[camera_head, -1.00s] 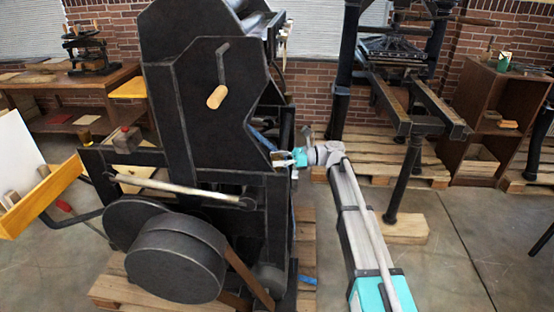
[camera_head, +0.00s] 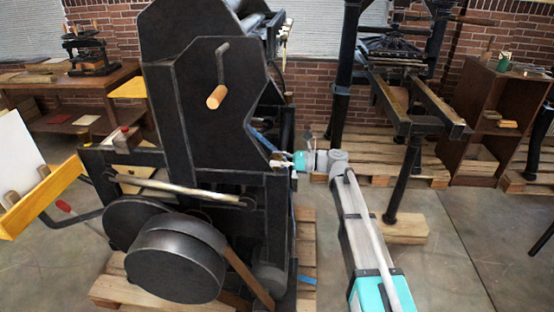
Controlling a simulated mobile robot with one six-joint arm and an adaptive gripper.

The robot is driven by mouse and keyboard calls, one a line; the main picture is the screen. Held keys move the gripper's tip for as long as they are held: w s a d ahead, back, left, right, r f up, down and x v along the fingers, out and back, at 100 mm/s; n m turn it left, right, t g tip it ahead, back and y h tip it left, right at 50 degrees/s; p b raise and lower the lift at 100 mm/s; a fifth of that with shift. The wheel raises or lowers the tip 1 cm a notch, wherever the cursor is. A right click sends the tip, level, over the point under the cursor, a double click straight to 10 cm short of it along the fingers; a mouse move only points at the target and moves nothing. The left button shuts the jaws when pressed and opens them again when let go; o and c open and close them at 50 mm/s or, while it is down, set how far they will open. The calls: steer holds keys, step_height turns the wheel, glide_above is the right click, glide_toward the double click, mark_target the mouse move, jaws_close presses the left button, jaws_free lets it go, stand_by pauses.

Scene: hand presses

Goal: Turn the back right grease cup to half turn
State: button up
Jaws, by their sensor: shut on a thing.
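The black hand press (camera_head: 205,110) fills the left and middle of the view. My gripper (camera_head: 279,163) is small in the picture, at the right edge of the press frame, pointing left into it. Its jaws are shut at the press side, on what appears to be the back right grease cup. The cup is too small and too covered by the jaws and frame to make out, so its turn angle cannot be read. The teal part of my gripper sits just right of the frame.
A crank with a wooden handle (camera_head: 216,97) sticks out of the press side. A large dark wheel (camera_head: 175,265) stands low in front. A wooden pallet (camera_head: 305,225) lies under the press. Another press (camera_head: 390,60) and a brown cabinet (camera_head: 487,125) stand at right.

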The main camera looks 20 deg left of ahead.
steer(key=o, duration=1.2)
steer(key=shift+c, duration=0.2)
steer(key=shift+d, duration=0.1)
steer(key=v, duration=1.1)
steer(key=shift+d, duration=0.35)
steer(key=shift+w, duration=0.1)
